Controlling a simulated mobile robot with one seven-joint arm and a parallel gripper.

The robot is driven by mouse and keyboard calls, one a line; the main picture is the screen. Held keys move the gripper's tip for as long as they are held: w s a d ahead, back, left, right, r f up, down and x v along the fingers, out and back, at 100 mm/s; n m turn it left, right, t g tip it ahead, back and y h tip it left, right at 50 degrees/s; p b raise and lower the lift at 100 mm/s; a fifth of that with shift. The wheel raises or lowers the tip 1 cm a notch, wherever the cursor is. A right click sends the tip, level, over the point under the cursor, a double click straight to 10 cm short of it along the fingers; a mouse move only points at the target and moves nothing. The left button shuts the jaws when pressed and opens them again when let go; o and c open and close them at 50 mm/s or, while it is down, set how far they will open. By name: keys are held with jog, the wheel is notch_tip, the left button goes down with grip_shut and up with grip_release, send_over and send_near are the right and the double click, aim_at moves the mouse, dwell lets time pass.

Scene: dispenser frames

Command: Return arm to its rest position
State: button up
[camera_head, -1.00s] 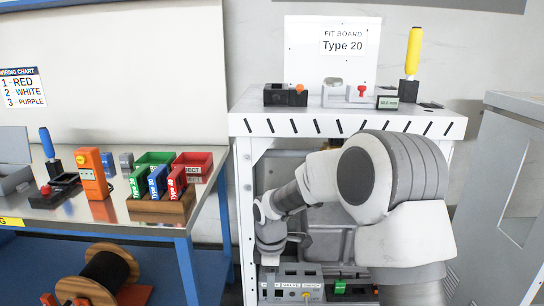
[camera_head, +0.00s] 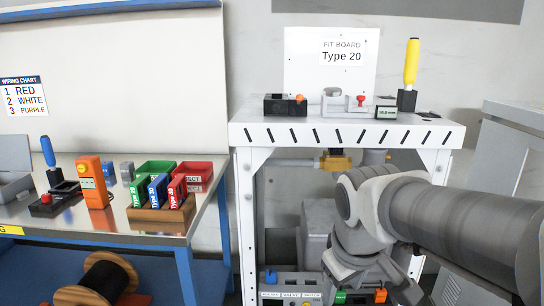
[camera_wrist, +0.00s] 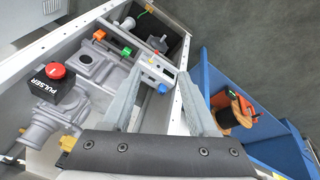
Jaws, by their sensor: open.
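My gripper (camera_wrist: 163,102) shows in the wrist view with its two grey fingers spread apart and nothing between them. It is above the white frame's lower bay, near a grey panel (camera_wrist: 152,72) with small controls. In the head view my arm reaches in from the right and bends down in front of the frame. The gripper's fingers cannot be made out there. The white bench frame (camera_head: 350,134) carries a sign board reading Type 20 (camera_head: 341,52).
The wrist view shows a red-button pulser box (camera_wrist: 54,80), grey pipe fittings (camera_wrist: 95,68) and a cable spool (camera_wrist: 232,112). The blue workbench (camera_head: 110,228) stands left, with coloured Type boxes (camera_head: 158,189). A grey cabinet (camera_head: 510,150) stands right. A yellow-handled tool (camera_head: 411,65) stands on the frame.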

jog(key=s+d+r+m+t, duration=0.1)
jog(key=s+d+m+t, duration=0.1)
jog(key=s+m, duration=0.5)
notch_tip(320, 180, up, 20)
jog(key=s+n+p, duration=0.1)
jog(key=s+p, duration=0.1)
jog(key=p, duration=1.8)
jog(key=shift+d+n+y, duration=0.15)
jog(key=shift+n+y, duration=0.15)
